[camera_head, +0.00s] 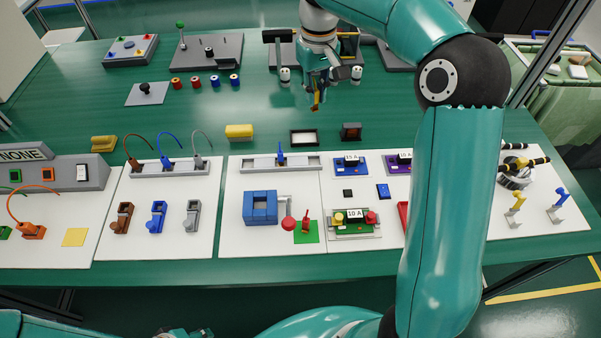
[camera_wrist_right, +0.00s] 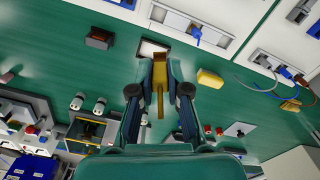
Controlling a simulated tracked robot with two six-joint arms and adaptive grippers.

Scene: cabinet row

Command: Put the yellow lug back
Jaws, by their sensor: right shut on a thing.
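My right gripper (camera_head: 315,97) hangs over the green table behind the white panels, fingers pointing down. It is shut on a small yellow-orange piece, the yellow lug (camera_wrist_right: 160,72), which shows between the fingers in the wrist view. The lug's lower end sticks out below the fingertips, apart from the table. A grey slotted bar (camera_head: 255,164) on the middle white panel holds an upright blue lug (camera_head: 281,152). The bar also shows in the wrist view (camera_wrist_right: 178,18). At the bottom edge of the head view, only a cut-off part of what looks like my left gripper shows; its fingertips are hidden.
A black-framed white tray (camera_head: 304,145), a dark red block (camera_head: 350,133) and a yellow block (camera_head: 239,132) stand between gripper and panels. Another grey bar (camera_head: 142,168) holds cabled lugs at left. Coloured spools (camera_head: 195,82) lie behind. My right arm covers part of the right panels.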

